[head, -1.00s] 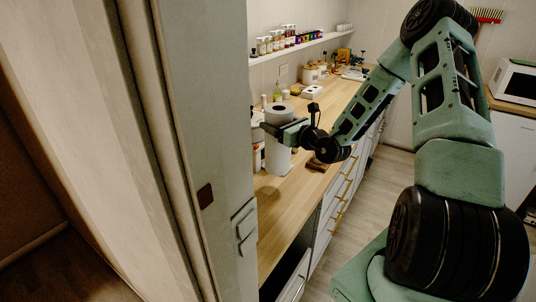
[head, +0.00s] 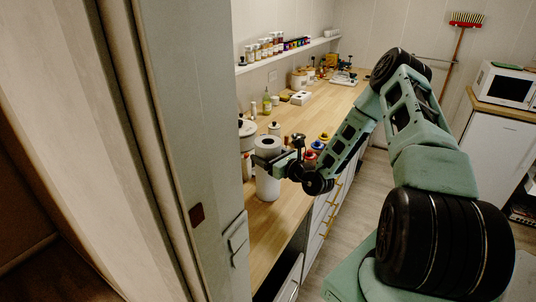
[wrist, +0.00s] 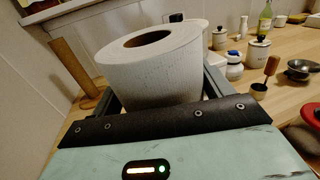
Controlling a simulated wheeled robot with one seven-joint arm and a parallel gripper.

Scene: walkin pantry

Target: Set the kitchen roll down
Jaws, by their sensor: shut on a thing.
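The kitchen roll (head: 267,182) is a white upright cylinder with a dark core hole at its top. It is at the left end of the wooden counter (head: 270,232) in the head view. My gripper (head: 268,160) is shut around its upper part. In the wrist view the kitchen roll (wrist: 155,65) stands between my fingers, its top and core in sight. Its lower end appears at or very near the counter top; I cannot tell whether it touches. In the wrist view its base is hidden by my gripper.
A pale door frame (head: 170,150) stands close on the left. Jars and a green bottle (head: 266,103) stand behind the roll. A wooden upright holder (wrist: 78,70) shows in the wrist view. The counter's front left is clear.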

